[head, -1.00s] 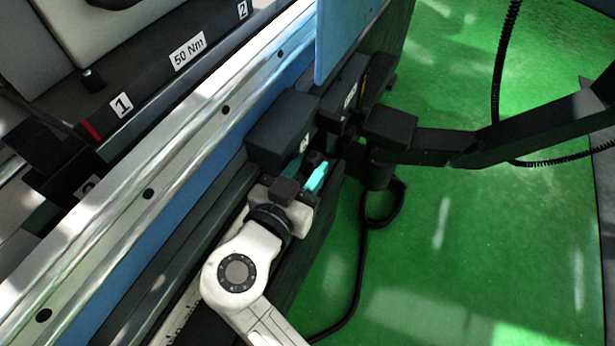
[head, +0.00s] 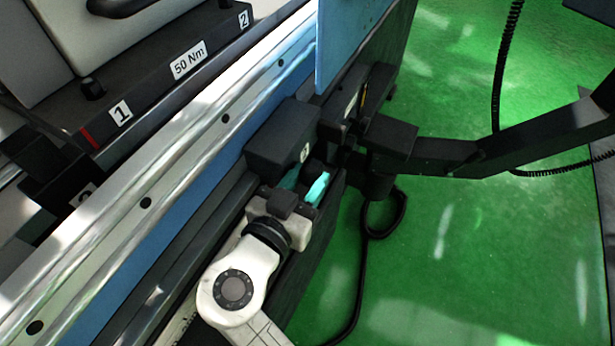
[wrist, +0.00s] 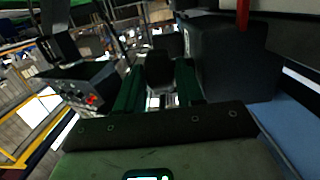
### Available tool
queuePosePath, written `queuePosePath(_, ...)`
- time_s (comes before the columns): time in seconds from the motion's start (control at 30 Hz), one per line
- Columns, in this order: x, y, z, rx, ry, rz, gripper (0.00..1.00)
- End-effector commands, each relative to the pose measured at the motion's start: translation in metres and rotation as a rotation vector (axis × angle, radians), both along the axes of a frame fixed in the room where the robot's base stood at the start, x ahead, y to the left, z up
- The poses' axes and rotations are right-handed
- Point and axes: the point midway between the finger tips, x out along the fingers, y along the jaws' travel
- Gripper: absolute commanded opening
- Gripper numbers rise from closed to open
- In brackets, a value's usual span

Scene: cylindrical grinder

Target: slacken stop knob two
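A black block (head: 284,138) with a small white label, too small to read, sits on the dark rail along the machine's front. A small dark knob (head: 314,166) shows at its near right side, partly hidden. My gripper (head: 306,183) has teal fingers standing apart, reaching toward this knob from below in the head view. In the wrist view the dark knob (wrist: 158,68) appears between the two finger tips, past my gripper (wrist: 158,85). The fingers look parted, with a light gap between them below the knob. I cannot tell whether either finger touches it.
A second dark block (head: 345,105) stands just beyond, beside a blue panel (head: 343,40). A black jointed bar (head: 450,150) reaches right, with a hanging cable (head: 362,235). A table with labels 1, 2 and 50 Nm (head: 188,60) lies upper left. Green floor is open at right.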

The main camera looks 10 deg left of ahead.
Motion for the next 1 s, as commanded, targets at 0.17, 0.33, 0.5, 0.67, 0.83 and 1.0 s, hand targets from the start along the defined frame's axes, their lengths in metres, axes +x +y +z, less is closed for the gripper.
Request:
queuePosePath(0.17,-0.023,0.009,0.003,0.000,0.000,0.003,0.37)
queuePosePath(0.33,-0.054,0.020,0.007,-0.001,-0.001,0.004,0.37)
queuePosePath(0.5,-0.080,0.030,0.011,0.000,0.000,0.003,0.37)
queuePosePath(0.67,-0.094,0.035,0.013,0.000,-0.001,0.002,0.37)
queuePosePath(0.83,-0.098,0.036,0.014,0.000,-0.001,0.001,0.37)
queuePosePath(1.0,-0.098,0.036,0.014,0.000,-0.001,0.001,0.37)
